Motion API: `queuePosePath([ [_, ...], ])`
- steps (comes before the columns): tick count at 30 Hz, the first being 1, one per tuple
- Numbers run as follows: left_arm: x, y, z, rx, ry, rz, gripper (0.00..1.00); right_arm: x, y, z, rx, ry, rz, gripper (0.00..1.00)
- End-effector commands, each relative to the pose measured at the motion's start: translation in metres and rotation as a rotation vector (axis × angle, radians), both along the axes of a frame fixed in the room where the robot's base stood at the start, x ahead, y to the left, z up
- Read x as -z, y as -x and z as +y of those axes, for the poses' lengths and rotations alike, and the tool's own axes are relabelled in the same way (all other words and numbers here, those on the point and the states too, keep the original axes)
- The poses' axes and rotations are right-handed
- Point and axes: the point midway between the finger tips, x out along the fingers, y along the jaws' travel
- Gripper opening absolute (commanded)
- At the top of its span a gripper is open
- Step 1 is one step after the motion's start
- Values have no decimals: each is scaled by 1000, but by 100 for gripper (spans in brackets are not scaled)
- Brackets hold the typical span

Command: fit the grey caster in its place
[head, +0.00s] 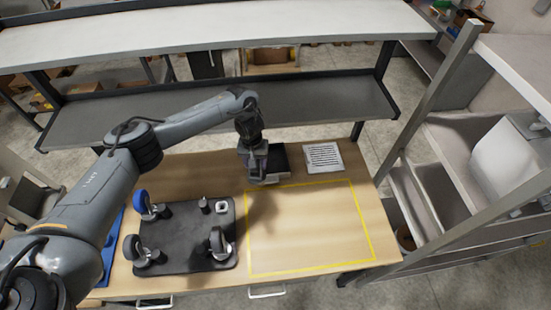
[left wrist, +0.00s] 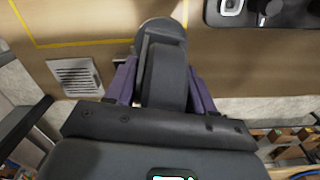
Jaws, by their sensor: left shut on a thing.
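My left gripper (head: 262,174) is above the back of the wooden table, to the right of and behind the dark base plate (head: 190,232). In the left wrist view its two purple fingers (left wrist: 163,85) are shut on a dark grey caster (left wrist: 163,60), whose rounded end points away from the wrist. The base plate carries a blue-wheeled caster (head: 146,206) at back left and dark-wheeled casters at front left (head: 143,252) and front right (head: 220,245). At its back right is a bare whitish square seat (head: 222,207), also in the left wrist view (left wrist: 231,7). My right gripper is out of view.
A small dark tray (head: 280,160) lies beside the gripper, partly hidden, and a printed sheet (head: 323,157) right of it. A yellow outline (head: 372,245) frames clear table. A post (head: 204,206) stands left of the seat. Shelves (head: 330,100) rise behind.

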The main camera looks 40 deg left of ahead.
Motion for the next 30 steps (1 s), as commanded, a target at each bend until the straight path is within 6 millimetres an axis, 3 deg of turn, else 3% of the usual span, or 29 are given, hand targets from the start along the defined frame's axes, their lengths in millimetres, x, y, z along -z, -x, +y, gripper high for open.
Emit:
queuePosePath([
  [6,30,39,38,-111,0,8,9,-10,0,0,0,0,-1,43],
  [15,62,93,77,-202,-18,9,9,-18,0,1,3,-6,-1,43],
  [22,76,122,90,-227,-29,5,9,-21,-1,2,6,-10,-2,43],
  [30,85,133,92,-229,-29,0,9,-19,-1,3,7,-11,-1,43],
])
